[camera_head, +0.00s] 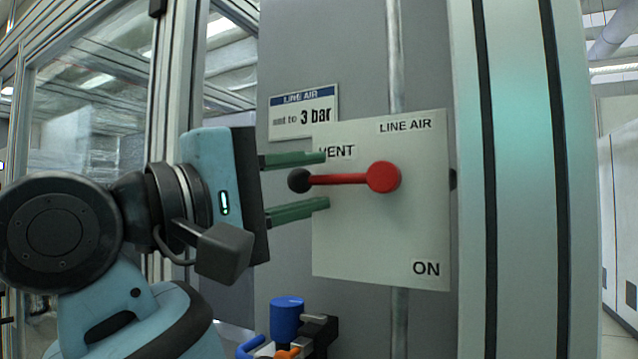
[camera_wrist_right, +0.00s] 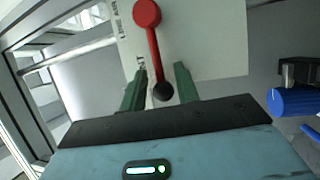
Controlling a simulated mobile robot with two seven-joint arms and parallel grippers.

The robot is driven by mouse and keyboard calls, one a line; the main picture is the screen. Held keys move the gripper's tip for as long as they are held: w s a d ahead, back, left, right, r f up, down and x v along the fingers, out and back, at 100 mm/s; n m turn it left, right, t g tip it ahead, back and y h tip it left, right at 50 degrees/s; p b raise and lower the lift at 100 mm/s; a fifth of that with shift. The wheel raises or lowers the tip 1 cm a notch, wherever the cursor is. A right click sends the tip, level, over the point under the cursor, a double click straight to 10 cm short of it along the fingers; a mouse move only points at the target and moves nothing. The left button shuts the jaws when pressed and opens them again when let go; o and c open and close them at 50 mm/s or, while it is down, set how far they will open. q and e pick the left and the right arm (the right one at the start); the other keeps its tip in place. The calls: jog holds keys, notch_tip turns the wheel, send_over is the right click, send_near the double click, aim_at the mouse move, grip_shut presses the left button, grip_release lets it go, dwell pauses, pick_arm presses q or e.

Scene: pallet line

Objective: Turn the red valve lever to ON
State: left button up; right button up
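The red valve lever (camera_head: 345,179) has a round red hub on a white panel (camera_head: 380,245) and a black end knob (camera_head: 299,180). It points left, roughly level, just below the word VENT. ON is printed at the panel's lower right. My right gripper (camera_head: 326,180) is open, with one green finger above the lever and one below, and the knob between them. In the right wrist view the lever (camera_wrist_right: 154,45) also runs between the spread fingers, with gaps beside the knob (camera_wrist_right: 162,91). My left gripper is not in view.
A "LINE AIR" pressure sign (camera_head: 304,112) is on the grey wall, partly behind the panel. A blue-capped fitting (camera_head: 287,318) with blue and orange parts sits below the gripper. A metal upright (camera_head: 520,200) stands right of the panel.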

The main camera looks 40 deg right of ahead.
jog(key=shift+d+r, duration=0.25)
jog(key=shift+d, duration=0.9)
grip_shut()
